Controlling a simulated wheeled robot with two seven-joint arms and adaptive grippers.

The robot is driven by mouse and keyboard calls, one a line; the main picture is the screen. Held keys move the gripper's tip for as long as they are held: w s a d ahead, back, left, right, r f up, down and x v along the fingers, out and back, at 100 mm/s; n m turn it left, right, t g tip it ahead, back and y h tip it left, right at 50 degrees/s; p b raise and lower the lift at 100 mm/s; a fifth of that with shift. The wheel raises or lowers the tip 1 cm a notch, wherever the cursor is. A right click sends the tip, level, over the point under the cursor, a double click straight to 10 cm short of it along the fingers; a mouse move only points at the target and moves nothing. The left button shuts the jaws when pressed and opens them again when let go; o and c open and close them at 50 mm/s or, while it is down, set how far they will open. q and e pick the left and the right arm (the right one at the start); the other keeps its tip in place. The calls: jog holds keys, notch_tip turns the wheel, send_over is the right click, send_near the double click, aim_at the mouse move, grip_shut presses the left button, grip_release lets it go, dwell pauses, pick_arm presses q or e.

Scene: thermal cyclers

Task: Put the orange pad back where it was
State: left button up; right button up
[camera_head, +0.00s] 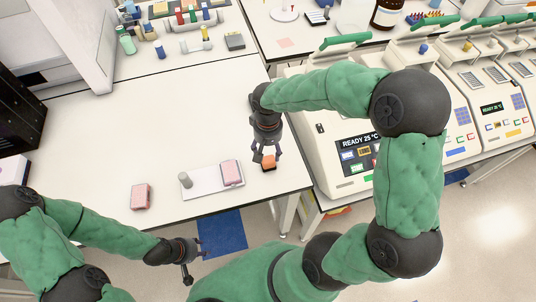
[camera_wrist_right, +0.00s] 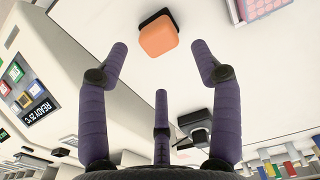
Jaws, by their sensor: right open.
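The orange pad (camera_head: 268,162) lies on the white table near its right edge; a dark part shows along one side of it in the right wrist view (camera_wrist_right: 158,38). My right gripper (camera_head: 265,152) is right at the pad in the head view, fingers pointing down at the table. In the wrist view the right gripper (camera_wrist_right: 159,52) has its fingers spread and nothing between them, with the pad just beyond the fingertips. My left gripper (camera_head: 187,268) hangs by the table's front edge, away from the pad; its finger opening is unclear.
A white plate (camera_head: 205,190) carries a pink block (camera_head: 231,173) and a grey cylinder (camera_head: 185,180). Another pink block (camera_head: 141,196) lies to its left. A thermal cycler (camera_head: 330,170) stands close on the right. The table's middle (camera_head: 150,120) is clear.

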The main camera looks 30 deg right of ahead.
aim_at(268, 159)
jog(key=shift+r+p, duration=0.3)
jog(key=shift+r, duration=2.1)
